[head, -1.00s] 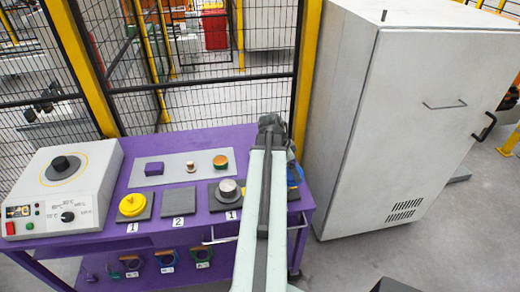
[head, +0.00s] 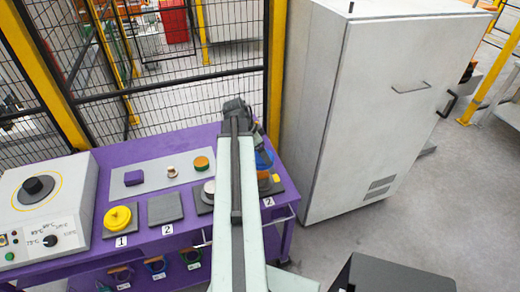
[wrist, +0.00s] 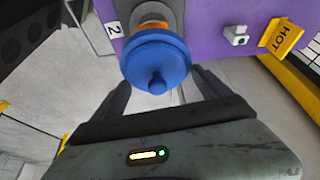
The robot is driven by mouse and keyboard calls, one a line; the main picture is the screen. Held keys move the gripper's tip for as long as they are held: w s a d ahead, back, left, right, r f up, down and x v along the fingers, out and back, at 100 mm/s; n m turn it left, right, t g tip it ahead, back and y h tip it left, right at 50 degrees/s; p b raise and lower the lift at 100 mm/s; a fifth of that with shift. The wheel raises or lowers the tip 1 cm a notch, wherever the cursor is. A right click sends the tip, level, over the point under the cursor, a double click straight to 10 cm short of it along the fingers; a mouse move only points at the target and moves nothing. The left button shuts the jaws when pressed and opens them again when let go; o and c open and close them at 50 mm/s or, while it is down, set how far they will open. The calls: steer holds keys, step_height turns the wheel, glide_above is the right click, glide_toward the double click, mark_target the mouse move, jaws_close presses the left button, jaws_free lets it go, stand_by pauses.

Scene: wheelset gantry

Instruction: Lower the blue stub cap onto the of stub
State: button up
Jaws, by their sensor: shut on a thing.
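The blue stub cap (wrist: 157,60) is held between the fingers of my gripper (wrist: 158,88), with its knob toward the wrist camera. In the head view the blue cap (head: 263,159) shows just right of my arm. An orange stub (wrist: 153,18) shows partly behind the cap in the wrist view, and its orange side (head: 263,175) shows below the cap in the head view. It stands on a dark plate (head: 284,186) labelled 2 at the bench's right end. The cap hides much of the stub, and I cannot tell whether they touch.
The purple bench (head: 140,240) carries a yellow cap (head: 118,217), an empty dark plate (head: 164,208), and a grey strip with several small parts. A silver part (head: 209,190) is partly behind my arm. A white cabinet (head: 380,120) stands close right; a mesh fence (head: 170,90) is behind.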

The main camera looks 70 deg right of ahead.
steer(key=b, duration=0.6)
glide_above(264, 172)
steer(key=a, duration=0.1)
steer(key=shift+w+f, duration=0.25)
steer(key=shift+f, duration=1.25)
steer(key=shift+w+f, duration=0.2)
steer(key=shift+f, duration=1.25)
steer(key=shift+f+b, duration=1.95)
steer(key=shift+f, duration=0.05)
steer(key=o, duration=1.4)
steer(key=shift+o, duration=0.2)
steer(key=p+v, duration=0.7)
steer(key=v, duration=0.1)
steer(key=shift+f, duration=0.1)
